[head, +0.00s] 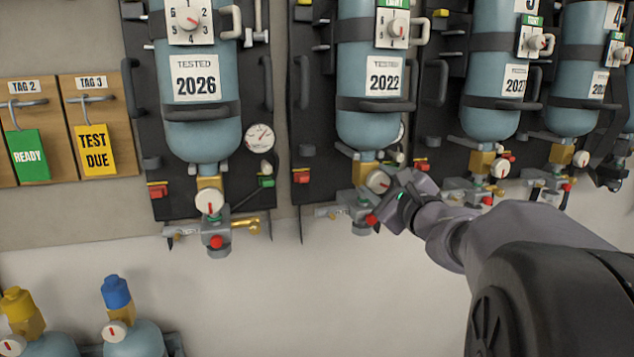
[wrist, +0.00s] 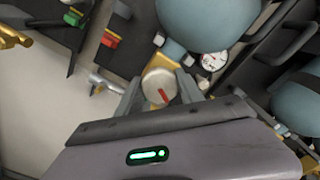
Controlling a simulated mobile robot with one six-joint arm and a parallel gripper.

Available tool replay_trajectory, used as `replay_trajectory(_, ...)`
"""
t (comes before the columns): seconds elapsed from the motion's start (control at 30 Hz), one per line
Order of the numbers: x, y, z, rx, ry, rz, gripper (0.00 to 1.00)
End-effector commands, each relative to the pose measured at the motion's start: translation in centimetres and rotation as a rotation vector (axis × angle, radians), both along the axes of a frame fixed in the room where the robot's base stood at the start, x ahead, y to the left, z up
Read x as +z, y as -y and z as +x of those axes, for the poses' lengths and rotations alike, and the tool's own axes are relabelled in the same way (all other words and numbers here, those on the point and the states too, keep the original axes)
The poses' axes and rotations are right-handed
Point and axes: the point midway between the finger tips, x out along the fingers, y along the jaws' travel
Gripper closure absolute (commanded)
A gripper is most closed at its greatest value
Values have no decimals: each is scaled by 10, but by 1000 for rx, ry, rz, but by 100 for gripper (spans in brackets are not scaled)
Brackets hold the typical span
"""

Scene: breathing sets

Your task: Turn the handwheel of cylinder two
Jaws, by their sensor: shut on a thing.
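The second cylinder from the left (head: 368,122), blue-grey and labelled "TESTED 2022", hangs upright on a black backplate. Its handwheel (head: 378,181), a round white knob with a red mark, faces out below the cylinder at the brass valve. My gripper (head: 388,184) reaches it from the right, with its fingers partly hidden in the head view. In the wrist view, my gripper (wrist: 160,90) has one finger on each side of the handwheel (wrist: 158,85) and is shut on it. The red mark there runs slightly tilted from vertical.
The cylinder labelled 2026 (head: 202,125) with its own handwheel (head: 209,201) is to the left. The 2027 cylinder (head: 494,110) is to the right. Tag boards (head: 104,123) hang far left. Small cylinders with blue (head: 116,292) and yellow tops stand below. The wall below the second cylinder is clear.

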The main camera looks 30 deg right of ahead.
Motion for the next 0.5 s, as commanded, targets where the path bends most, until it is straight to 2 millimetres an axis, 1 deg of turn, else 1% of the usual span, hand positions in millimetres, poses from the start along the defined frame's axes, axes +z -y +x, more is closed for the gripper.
replay_trajectory(0.07,0,0,0,0,0,0,97)
replay_trajectory(0.1,0,0,0,0,0,0,52)
replay_trajectory(0.2,0,0,0,0,0,1,34)
replay_trajectory(0.5,0,0,-1,0,0,1,34)
